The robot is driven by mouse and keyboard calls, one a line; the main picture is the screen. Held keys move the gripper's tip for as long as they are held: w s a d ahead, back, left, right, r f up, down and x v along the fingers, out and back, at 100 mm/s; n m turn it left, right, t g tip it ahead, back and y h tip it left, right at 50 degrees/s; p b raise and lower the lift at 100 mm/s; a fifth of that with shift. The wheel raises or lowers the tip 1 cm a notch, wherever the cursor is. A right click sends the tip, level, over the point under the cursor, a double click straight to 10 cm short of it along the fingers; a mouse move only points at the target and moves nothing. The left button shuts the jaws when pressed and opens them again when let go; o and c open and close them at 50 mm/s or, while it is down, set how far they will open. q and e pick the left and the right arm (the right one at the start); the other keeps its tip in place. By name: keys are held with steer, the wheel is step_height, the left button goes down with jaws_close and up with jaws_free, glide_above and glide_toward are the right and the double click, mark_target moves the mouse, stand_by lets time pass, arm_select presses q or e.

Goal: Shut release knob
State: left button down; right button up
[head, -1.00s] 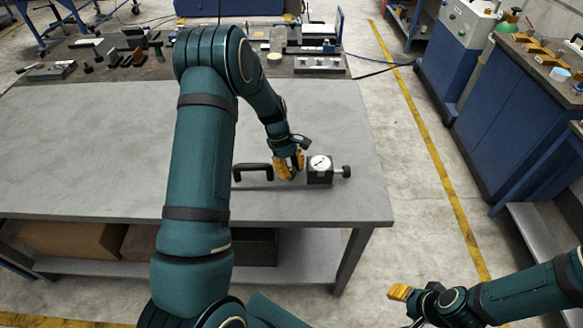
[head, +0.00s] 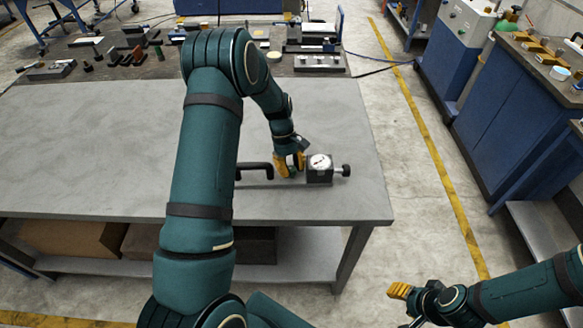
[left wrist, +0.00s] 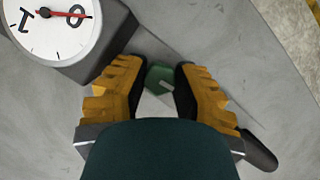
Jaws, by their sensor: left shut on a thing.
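A dark block with a white dial (head: 320,162) sits near the table's right edge. In the left wrist view the dial (left wrist: 48,25) is marked 1 and 0, and its red pointer lies toward the 0. A small green knob (left wrist: 160,80) with a pale mark shows between the yellow fingers of my left gripper (left wrist: 162,92). My left gripper (head: 290,167) is shut on this knob, just left of the dial block. In the head view the fingers hide the knob. My right gripper (head: 399,291) is off the table at the lower right; its jaw opening is unclear.
A black handle (head: 254,168) lies left of my left gripper, and a black side knob (head: 346,170) sticks out from the block's right. The grey tabletop (head: 110,150) is clear at left. A dark bench (head: 130,60) with several tools stands behind.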

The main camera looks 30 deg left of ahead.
arm_select(q)
steer(key=c, duration=0.7)
jaws_free()
steer(key=shift+o, duration=0.2)
